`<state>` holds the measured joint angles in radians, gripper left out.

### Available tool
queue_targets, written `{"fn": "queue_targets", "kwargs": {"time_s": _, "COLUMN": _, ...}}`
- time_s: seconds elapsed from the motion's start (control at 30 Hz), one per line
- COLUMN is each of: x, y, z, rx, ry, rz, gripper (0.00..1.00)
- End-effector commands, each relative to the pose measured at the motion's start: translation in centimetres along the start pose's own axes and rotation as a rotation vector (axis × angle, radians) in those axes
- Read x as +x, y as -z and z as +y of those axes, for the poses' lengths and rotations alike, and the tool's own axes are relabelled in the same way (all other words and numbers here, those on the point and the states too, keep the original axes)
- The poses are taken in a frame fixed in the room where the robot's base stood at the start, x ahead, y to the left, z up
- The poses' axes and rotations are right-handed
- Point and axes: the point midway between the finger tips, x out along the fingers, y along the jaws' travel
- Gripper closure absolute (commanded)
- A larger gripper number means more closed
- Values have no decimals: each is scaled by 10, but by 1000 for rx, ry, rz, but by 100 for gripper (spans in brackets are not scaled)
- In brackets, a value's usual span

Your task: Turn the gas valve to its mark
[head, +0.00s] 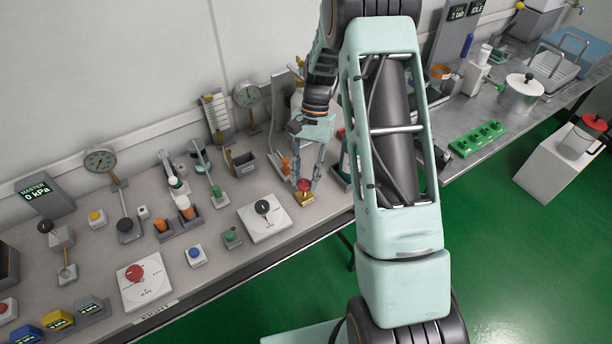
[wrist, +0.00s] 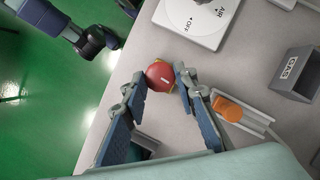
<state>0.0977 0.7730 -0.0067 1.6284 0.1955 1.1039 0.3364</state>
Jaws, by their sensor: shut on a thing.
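A round red knob (head: 304,185) with a pale line on top stands on a small yellow base (head: 305,199) near the bench's front edge. The red knob also shows in the wrist view (wrist: 161,76). My gripper (head: 306,181) points down at it from above, and in the wrist view its two fingertips (wrist: 158,80) close on the knob's sides. No gas label can be read on this knob or its base. A white dial plate (wrist: 196,20) reading AIR and OFF lies beside it, with a black knob (head: 262,207) in the head view.
A grey box (wrist: 297,73) labelled GAS and an orange-capped piece (wrist: 228,109) in a grey holder stand close to my gripper. Another white plate (head: 151,292) with a red knob (head: 134,273) lies farther left. Gauges, testers and a blue button (head: 195,251) crowd the bench.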

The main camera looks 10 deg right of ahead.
Motion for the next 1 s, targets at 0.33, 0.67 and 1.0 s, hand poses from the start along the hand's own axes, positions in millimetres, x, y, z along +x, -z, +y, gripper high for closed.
{"fn": "queue_targets", "kwargs": {"time_s": 0.33, "x": 0, "y": 0, "z": -1, "rx": -90, "ry": -38, "rz": 0, "gripper": 98}}
{"fn": "queue_targets", "kwargs": {"time_s": 0.67, "x": 0, "y": 0, "z": -1, "rx": -99, "ry": -41, "rz": -1, "gripper": 98}}
{"fn": "queue_targets", "kwargs": {"time_s": 1.0, "x": 0, "y": 0, "z": -1, "rx": -97, "ry": -40, "rz": -1, "gripper": 56}}
